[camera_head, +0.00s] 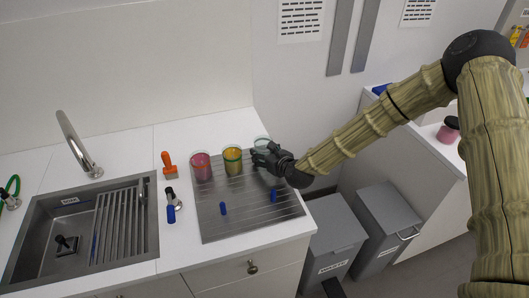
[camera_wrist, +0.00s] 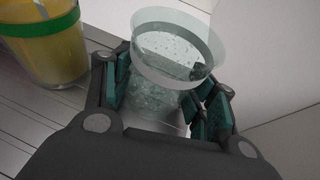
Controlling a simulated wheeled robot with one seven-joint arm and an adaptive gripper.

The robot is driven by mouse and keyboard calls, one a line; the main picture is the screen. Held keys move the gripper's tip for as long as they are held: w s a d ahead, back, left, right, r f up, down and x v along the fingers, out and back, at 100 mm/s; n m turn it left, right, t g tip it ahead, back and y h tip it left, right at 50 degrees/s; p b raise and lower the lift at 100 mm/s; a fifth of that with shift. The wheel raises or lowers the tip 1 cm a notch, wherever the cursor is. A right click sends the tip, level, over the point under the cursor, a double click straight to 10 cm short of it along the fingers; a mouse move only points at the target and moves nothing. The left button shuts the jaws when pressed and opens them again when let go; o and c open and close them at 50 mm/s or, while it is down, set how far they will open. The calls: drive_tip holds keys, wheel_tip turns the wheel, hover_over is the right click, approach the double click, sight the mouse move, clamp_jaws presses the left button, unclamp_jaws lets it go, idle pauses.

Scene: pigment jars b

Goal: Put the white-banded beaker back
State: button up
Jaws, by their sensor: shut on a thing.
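The white-banded beaker (camera_head: 261,142) is clear, with a pale band near its rim, and is at the back right corner of the grey ribbed tray (camera_head: 225,226). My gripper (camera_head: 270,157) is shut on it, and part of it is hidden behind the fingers. In the wrist view the beaker (camera_wrist: 176,52) sits upright between the two finger pads of my gripper (camera_wrist: 165,105). I cannot tell whether its base touches the tray.
A yellow beaker with a green band (camera_head: 232,162) stands close on the left, also in the wrist view (camera_wrist: 48,45). A pink beaker (camera_head: 201,168) stands further left. Blue pegs (camera_head: 223,208) rise from the tray. The sink (camera_head: 80,235) is left; grey bins (camera_head: 333,245) stand right.

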drive_tip(key=shift+f, duration=0.2)
drive_tip(key=o, duration=1.2)
drive_tip(key=shift+r, duration=0.1)
drive_tip(key=shift+r, duration=0.25)
drive_tip(key=shift+s+d+f, duration=0.1)
drive_tip(key=shift+s+d, duration=0.1)
drive_tip(key=shift+s, duration=0.1)
drive_tip(key=b+v, duration=0.3)
drive_tip(key=v, duration=0.8)
drive_tip(key=shift+s+r+b, duration=0.2)
drive_tip(key=shift+r+b, duration=0.05)
drive_tip(key=shift+b, duration=0.1)
